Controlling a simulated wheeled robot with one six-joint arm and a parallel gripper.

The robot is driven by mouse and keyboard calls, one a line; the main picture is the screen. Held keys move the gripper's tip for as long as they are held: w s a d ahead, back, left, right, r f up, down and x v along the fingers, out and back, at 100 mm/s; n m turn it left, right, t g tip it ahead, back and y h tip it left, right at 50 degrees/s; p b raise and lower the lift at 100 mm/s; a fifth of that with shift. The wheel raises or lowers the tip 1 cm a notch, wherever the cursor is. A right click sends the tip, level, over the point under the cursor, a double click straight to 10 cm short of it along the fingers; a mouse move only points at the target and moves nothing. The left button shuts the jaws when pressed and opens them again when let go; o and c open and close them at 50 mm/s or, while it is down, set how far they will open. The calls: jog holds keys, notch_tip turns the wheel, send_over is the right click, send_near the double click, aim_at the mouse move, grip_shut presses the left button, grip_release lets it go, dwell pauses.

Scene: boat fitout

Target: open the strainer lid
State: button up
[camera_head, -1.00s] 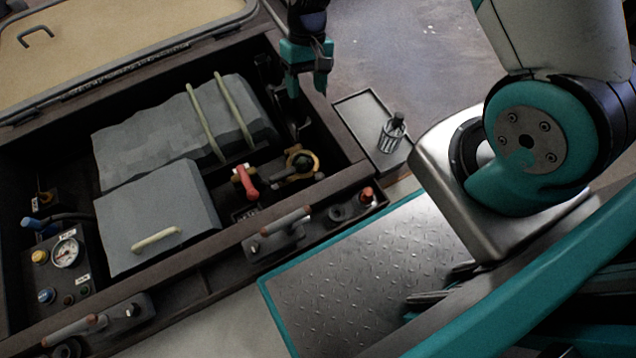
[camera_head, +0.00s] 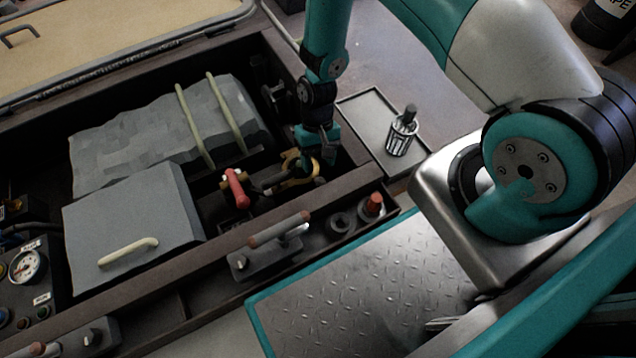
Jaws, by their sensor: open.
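A round brass-coloured ring fitting (camera_head: 292,180), which looks like the strainer, sits in the dark bay near its right end. A red-handled valve (camera_head: 234,188) is just left of it. My gripper (camera_head: 322,160) points down into the bay at the ring's right side, with its teal fingers beside or over the ring's edge. I cannot tell if they touch it. The gripper is open, and nothing shows between its fingers. The gripper and wrist hide part of the fitting, and its lid cannot be made out clearly.
A grey box with a pale handle (camera_head: 132,232) and a grey strapped block (camera_head: 145,138) fill the bay's left. A gauge (camera_head: 27,267) is at left.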

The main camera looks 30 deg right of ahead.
aim_at(318, 179)
jog(key=b+x, duration=0.2)
jog(key=x, duration=0.4)
grip_shut()
